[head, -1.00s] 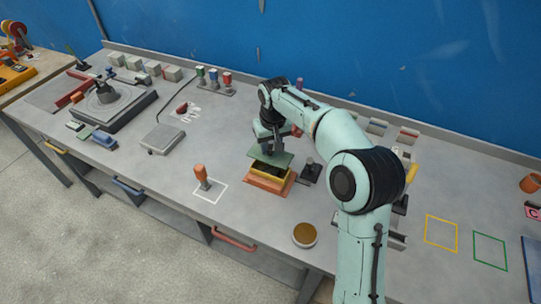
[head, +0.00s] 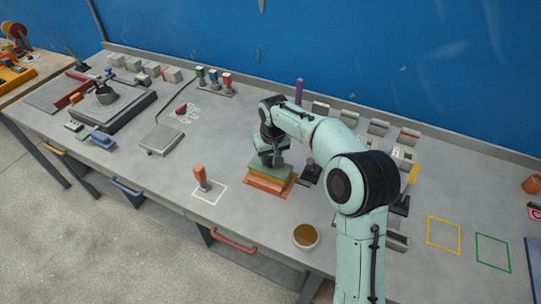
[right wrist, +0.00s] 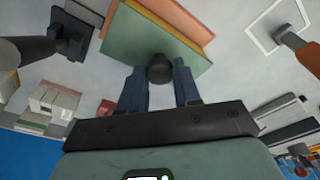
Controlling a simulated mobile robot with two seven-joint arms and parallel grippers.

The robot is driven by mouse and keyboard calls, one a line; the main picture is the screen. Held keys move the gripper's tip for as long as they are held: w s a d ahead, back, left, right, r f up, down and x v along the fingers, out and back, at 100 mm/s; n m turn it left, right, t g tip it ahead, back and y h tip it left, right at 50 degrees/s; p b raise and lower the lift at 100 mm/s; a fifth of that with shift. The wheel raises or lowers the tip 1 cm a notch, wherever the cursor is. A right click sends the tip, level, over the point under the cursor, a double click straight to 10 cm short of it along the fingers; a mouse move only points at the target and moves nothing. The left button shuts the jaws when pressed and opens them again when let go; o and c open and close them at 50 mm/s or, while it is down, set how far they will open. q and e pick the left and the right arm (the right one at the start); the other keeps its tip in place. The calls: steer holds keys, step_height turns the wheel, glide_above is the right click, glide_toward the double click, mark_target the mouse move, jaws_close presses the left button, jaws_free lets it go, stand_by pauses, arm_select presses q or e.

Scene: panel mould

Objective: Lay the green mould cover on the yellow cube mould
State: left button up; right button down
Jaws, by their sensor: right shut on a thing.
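The green mould cover (head: 259,168) is level over the yellow cube mould (head: 268,177), which stands on an orange base (head: 262,186). Cover and mould look in line and touching, with no clear gap in the head view. In the right wrist view, the cover (right wrist: 145,35) fills the top middle, with yellow and orange edges beyond it. My right gripper (head: 271,160) is above the cover. Its blue fingers (right wrist: 160,82) are shut on the cover's dark round knob (right wrist: 160,68). The mould's inside is hidden by the cover. My left gripper is not in view.
A dark stamp-like tool (head: 311,172) stands close right of the mould. A round brown-filled dish (head: 306,236) is in front.

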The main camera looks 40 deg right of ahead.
mark_target(272, 171)
steer(key=c, duration=0.8)
jaws_free()
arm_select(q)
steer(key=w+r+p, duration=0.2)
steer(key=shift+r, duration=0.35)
arm_select(e)
steer(key=r, duration=0.4)
steer(key=s+r, duration=0.1)
steer(key=r, duration=0.8)
steer(key=shift+s+a, duration=0.3)
steer(key=shift+s, duration=0.05)
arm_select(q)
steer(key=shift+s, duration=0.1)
